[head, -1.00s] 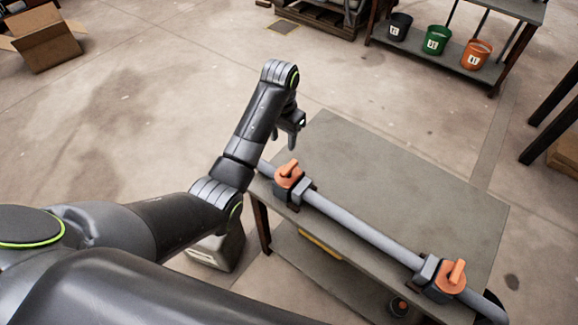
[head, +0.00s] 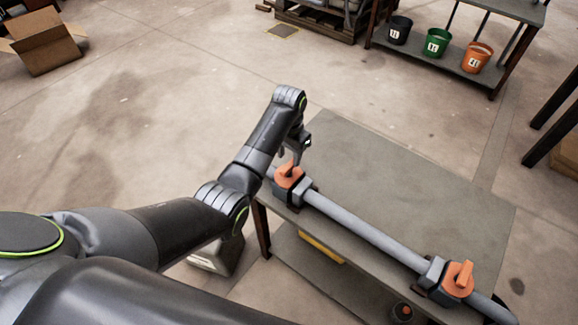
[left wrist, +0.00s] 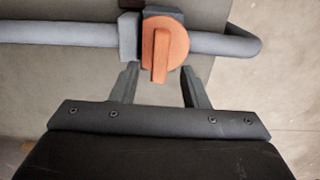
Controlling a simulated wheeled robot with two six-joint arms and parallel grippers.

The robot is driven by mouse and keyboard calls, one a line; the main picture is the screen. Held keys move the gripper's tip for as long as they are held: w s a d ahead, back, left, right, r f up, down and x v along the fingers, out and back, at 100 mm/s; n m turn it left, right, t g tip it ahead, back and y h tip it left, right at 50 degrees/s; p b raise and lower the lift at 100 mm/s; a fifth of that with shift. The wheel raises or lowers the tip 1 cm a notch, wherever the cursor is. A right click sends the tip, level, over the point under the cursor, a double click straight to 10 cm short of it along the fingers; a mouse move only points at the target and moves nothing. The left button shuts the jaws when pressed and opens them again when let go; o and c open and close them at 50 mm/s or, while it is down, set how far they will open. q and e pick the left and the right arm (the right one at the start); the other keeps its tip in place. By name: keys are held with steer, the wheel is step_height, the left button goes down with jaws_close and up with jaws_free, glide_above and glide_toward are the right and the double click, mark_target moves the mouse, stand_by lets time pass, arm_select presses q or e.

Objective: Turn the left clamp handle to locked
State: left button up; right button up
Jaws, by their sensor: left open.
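The left clamp handle (head: 288,174) is an orange knob with a raised bar, on a dark clamp on the grey pipe at the near-left edge of the table. In the left wrist view, its orange bar (left wrist: 160,55) stands crosswise to the pipe (left wrist: 75,31). My left gripper (head: 295,153) is just above and behind this handle. In the left wrist view, my left gripper (left wrist: 160,78) is open, its fingers apart on either side of the bar's lower end. My right gripper is not in view.
A second orange clamp handle (head: 458,279) sits farther right along the pipe. The grey tabletop (head: 400,185) behind the pipe is bare. Black, green and orange buckets stand on a shelf (head: 485,73) at the back right. An open cardboard box (head: 45,45) lies far left.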

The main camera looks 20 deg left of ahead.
mark_target(289, 166)
arm_select(q)
steer(key=shift+f, duration=2.8)
steer(key=shift+c, duration=0.4)
jaws_close()
